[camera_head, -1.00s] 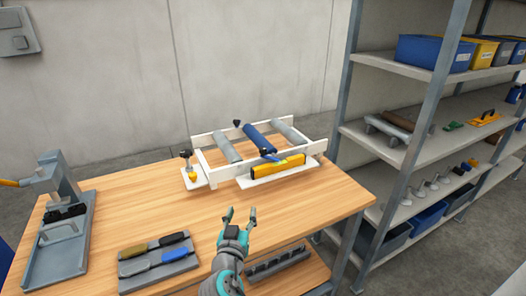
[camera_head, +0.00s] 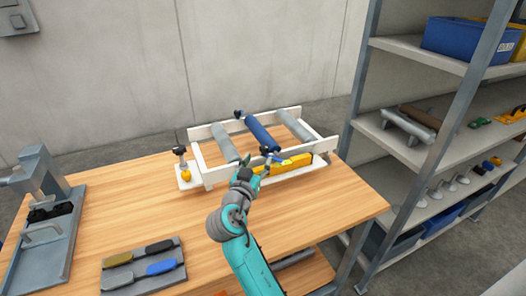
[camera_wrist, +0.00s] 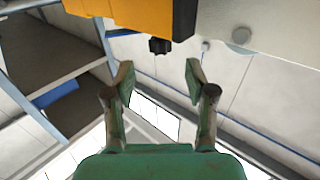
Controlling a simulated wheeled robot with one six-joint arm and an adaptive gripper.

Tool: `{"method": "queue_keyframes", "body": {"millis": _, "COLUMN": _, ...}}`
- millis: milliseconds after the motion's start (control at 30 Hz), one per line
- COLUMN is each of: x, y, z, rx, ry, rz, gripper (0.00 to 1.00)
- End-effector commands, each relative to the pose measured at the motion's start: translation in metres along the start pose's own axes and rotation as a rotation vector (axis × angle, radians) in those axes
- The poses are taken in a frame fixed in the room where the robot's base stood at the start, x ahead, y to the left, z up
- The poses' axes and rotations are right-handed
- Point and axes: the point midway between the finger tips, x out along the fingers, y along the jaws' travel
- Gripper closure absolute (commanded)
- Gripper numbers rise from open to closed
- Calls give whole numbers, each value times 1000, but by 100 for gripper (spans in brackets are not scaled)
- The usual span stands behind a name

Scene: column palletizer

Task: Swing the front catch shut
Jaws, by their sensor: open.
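A white roller frame (camera_head: 207,172) stands on the wooden bench. It carries a blue roller (camera_head: 262,135) between two grey rollers. A dark-knobbed piece (camera_head: 268,151) sits at the blue roller's front end, with a small yellow-green part beside it; it seems to be the front catch, but its exact position is too small to tell. A yellow bar (camera_head: 300,165) runs along the frame's front. My gripper (camera_head: 255,168) is at the front of the frame, just left of the yellow bar. In the wrist view its fingers (camera_wrist: 160,78) are apart and empty, below a yellow block (camera_wrist: 130,12) and a black knob (camera_wrist: 160,45).
A dark-knobbed post with a yellow base (camera_head: 184,165) stands at the frame's left. A tray (camera_head: 145,268) of coloured handles and a grey press (camera_head: 45,220) are on the bench's left. Shelving (camera_head: 400,150) stands at right.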

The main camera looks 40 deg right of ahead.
Motion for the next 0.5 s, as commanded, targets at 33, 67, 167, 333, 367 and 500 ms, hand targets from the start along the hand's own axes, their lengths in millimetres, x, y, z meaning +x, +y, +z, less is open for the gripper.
{"method": "queue_keyframes", "body": {"millis": 33, "x": 10, "y": 1, "z": -1, "rx": 0, "ry": 0, "rz": 4, "gripper": 45}}
{"method": "queue_keyframes", "body": {"millis": 67, "x": 16, "y": 1, "z": 0, "rx": 0, "ry": 0, "rz": 3, "gripper": 45}}
{"method": "queue_keyframes", "body": {"millis": 167, "x": 31, "y": 1, "z": -1, "rx": 1, "ry": 0, "rz": 3, "gripper": 45}}
{"method": "queue_keyframes", "body": {"millis": 333, "x": 49, "y": 0, "z": 0, "rx": 1, "ry": 0, "rz": 1, "gripper": 45}}
{"method": "queue_keyframes", "body": {"millis": 367, "x": 51, "y": 0, "z": 0, "rx": 1, "ry": 0, "rz": 1, "gripper": 45}}
{"method": "queue_keyframes", "body": {"millis": 500, "x": 56, "y": 0, "z": 0, "rx": 0, "ry": 0, "rz": 0, "gripper": 45}}
